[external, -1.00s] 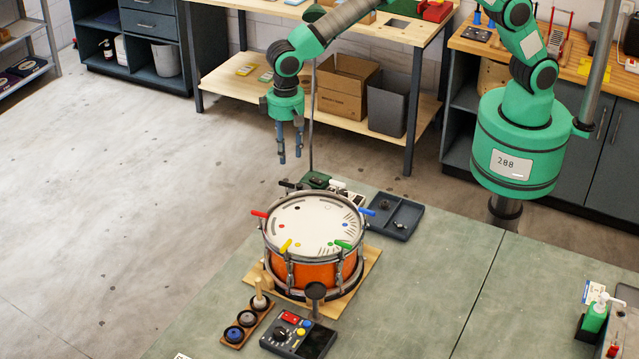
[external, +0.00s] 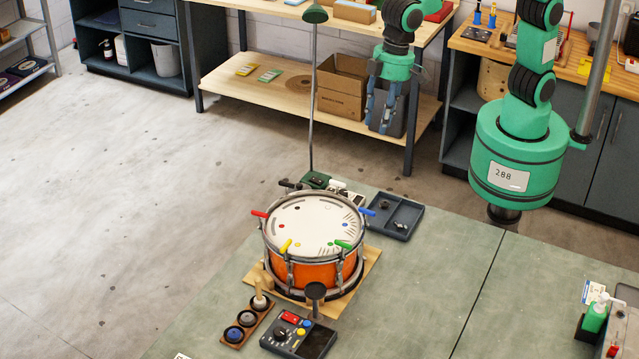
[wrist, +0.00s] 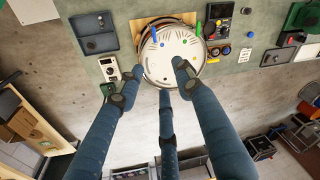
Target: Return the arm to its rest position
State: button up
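My gripper (external: 382,105) hangs high at the back, pointing down, in front of the back bench's lower shelf. Its fingers are spread apart and hold nothing. In the wrist view the fingers (wrist: 150,92) stand apart with the drum visible between and beyond them. The orange drum (external: 318,272) with its white head and coloured keys stands on a wooden board on the green bench. My gripper is well clear of the drum, behind it and to its right.
A tray (external: 396,216) with small parts lies right of the drum. A control box (external: 298,336) and a wooden rack (external: 247,321) are in front of it. A lamp pole (external: 312,110) stands behind it. The bench's right middle is clear.

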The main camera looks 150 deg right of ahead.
jog(key=s+a+r+n+t+b, duration=0.1)
jog(key=s+a+r+n+b, duration=0.15)
jog(key=s+a, duration=0.6)
jog(key=s+a+r+n+t+b, duration=0.1)
jog(key=s+a+n+b, duration=0.3)
jog(key=a, duration=0.7)
jog(key=s+a+f+n, duration=0.1)
jog(key=s+a+f, duration=0.1)
jog(key=s, duration=0.4)
jog(key=s+a+f+n+t+b, duration=0.1)
jog(key=s+a+f+n, duration=0.1)
jog(key=s+a, duration=0.3)
jog(key=s+a+f+n+y, duration=0.1)
jog(key=s+a+f, duration=0.2)
jog(key=s, duration=0.3)
jog(key=shift+s+a+t+b, duration=0.15)
jog(key=shift+s+t+b, duration=0.2)
jog(key=shift+s+t, duration=0.05)
jog(key=shift+f, duration=0.1)
